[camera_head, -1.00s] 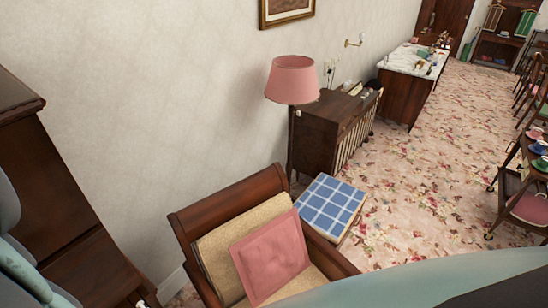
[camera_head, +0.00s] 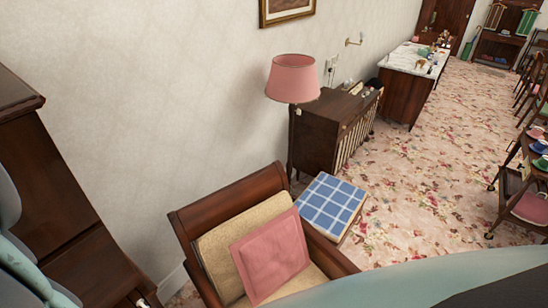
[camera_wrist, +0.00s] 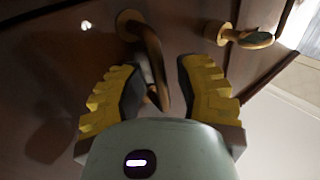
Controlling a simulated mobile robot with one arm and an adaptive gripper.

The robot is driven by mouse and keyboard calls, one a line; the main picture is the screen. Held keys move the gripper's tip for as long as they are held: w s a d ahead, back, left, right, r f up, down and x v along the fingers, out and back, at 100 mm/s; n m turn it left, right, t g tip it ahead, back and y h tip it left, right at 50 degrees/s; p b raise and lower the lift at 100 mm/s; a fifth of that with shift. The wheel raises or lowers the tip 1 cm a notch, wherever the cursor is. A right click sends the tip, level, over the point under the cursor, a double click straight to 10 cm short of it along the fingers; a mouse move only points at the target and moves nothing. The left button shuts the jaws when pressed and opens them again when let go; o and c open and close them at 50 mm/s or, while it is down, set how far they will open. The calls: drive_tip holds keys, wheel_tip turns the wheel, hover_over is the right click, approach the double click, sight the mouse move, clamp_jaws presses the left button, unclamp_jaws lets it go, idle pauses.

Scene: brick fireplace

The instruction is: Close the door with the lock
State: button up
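A dark brown wooden surface (camera_wrist: 55,60), likely the door, fills the left of the wrist view. A bronze-coloured lever handle (camera_wrist: 153,65) stands out from it on a round base. My gripper (camera_wrist: 163,82) is open, with its yellow and black ridged fingers on either side of the lever's end. I cannot tell whether either finger touches the lever. A second brass-coloured fitting (camera_wrist: 245,38) sits to the right of the handle; whether it is the lock is unclear. My gripper is not seen in the head view.
The head view shows a dark wooden cabinet (camera_head: 55,200) at left and an armchair (camera_head: 220,212) with a pink cushion (camera_head: 270,255). A checked blue stool (camera_head: 331,203), a pink lamp (camera_head: 293,80) and a sideboard (camera_head: 320,130) line the wall. Flowered carpet (camera_head: 420,185) is open beyond.

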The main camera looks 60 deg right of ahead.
drive_tip(key=v, duration=1.2)
idle(0.3)
